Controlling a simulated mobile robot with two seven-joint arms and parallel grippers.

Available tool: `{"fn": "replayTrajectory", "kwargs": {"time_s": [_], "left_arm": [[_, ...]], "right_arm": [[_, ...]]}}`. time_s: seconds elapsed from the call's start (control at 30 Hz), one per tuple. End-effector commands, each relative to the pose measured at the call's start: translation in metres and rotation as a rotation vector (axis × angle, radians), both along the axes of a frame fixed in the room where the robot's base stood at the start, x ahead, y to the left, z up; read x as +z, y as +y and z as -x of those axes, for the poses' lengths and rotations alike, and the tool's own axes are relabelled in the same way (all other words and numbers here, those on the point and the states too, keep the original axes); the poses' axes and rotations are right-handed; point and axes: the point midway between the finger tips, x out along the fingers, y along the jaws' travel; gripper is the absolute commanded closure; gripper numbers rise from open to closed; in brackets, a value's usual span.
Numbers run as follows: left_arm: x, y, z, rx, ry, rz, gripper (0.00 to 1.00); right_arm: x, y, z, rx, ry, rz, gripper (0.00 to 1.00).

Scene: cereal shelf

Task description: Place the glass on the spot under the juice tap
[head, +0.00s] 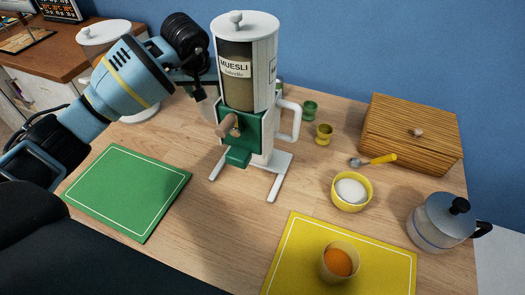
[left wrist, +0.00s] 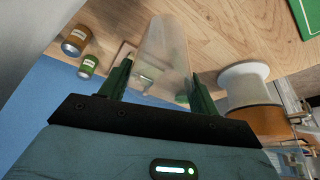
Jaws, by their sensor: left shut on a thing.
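My left gripper (head: 203,88) is just left of the muesli dispenser, with its arm coming in from the left. In the left wrist view the gripper (left wrist: 158,92) is shut on a clear glass (left wrist: 166,50), one finger on each side. The glass looks empty. The juice dispenser (head: 100,32) stands at the back left, mostly hidden behind my arm; its white lid shows above and part of its white base (head: 143,115) below. Its white and orange body (left wrist: 252,95) is right of the glass in the left wrist view. The tap and the spot under it cannot be made out. My right gripper is out of view.
The muesli dispenser (head: 246,75) stands close to my left gripper. A green mat (head: 128,190) lies front left and is bare. A yellow mat (head: 300,265) holds a cup with orange contents (head: 339,262). A bowl (head: 351,192), jug (head: 441,222) and wooden box (head: 410,132) are right.

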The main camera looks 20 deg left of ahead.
Motion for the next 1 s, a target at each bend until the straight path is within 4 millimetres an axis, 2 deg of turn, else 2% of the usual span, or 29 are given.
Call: {"fn": "replayTrajectory", "kwargs": {"time_s": [0.17,0.4,0.5,0.77,1.0], "left_arm": [[-0.007,0.0,0.0,0.0,0.001,0.0,0.78],[-0.048,-0.001,0.001,0.0,0.002,0.002,0.78],[-0.058,0.0,0.0,0.0,0.001,0.0,0.78],[-0.064,0.0,0.0,0.001,-0.002,0.0,0.78],[-0.093,-0.001,0.001,0.0,0.002,0.001,0.78]], "right_arm": [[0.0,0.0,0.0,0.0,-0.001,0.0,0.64],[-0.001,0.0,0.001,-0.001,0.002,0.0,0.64],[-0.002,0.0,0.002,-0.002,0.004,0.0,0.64],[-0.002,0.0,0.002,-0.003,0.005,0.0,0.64],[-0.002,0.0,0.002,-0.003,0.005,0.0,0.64]]}}
